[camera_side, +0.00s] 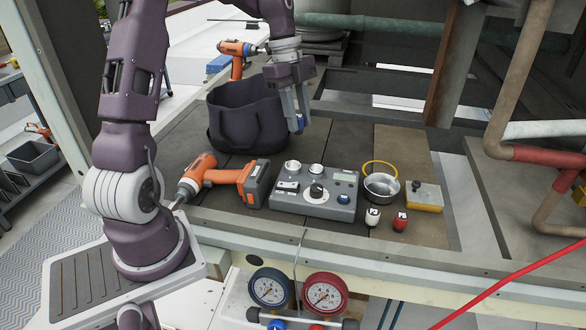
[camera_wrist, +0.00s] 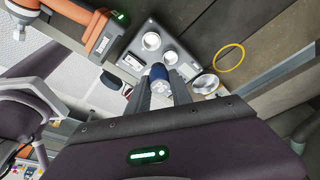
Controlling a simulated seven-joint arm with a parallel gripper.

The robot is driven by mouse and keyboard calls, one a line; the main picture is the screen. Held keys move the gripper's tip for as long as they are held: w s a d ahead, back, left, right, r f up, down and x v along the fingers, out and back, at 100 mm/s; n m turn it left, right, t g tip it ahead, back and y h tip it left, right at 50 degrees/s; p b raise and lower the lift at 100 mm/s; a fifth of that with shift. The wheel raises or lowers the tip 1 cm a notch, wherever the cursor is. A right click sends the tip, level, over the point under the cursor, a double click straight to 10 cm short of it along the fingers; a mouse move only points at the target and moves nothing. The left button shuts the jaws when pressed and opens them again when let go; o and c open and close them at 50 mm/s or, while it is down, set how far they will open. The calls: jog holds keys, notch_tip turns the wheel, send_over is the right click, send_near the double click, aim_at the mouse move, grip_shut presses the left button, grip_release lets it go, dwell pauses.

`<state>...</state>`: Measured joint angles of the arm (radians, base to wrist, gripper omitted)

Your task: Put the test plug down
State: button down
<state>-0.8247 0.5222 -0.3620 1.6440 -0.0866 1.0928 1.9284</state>
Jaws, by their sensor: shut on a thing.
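The test plug (camera_side: 300,122) looks blue with a pale part. My gripper (camera_side: 296,118) is shut on it and holds it upright above the bench, beside the right side of the dark bag. In the wrist view the plug (camera_wrist: 160,74) shows between the fingertips of my gripper (camera_wrist: 162,88), with the grey control box (camera_wrist: 158,45) beyond it. In the side view the grey control box (camera_side: 286,202) lies nearer the front edge, with two pale round fittings on top, a black knob and a blue knob. Whether the plug touches anything is hard to tell.
The dark bag (camera_side: 240,120) stands left of my gripper. An orange drill (camera_side: 215,176) lies left of the box. A yellow ring (camera_side: 380,166), metal bowl (camera_side: 381,189), yellow-grey block (camera_side: 425,196) and two small capped items (camera_side: 400,222) sit at right. Bench behind the box is clear.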

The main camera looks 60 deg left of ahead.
jog(key=f, duration=0.6)
jog(key=s+f, duration=0.1)
jog(key=f, duration=0.3)
jog(key=shift+a, duration=0.35)
jog(key=shift+f, duration=0.1)
jog(key=shift+f, duration=0.15)
jog(key=c, duration=1.1)
grip_release()
jog(key=shift+c, duration=0.2)
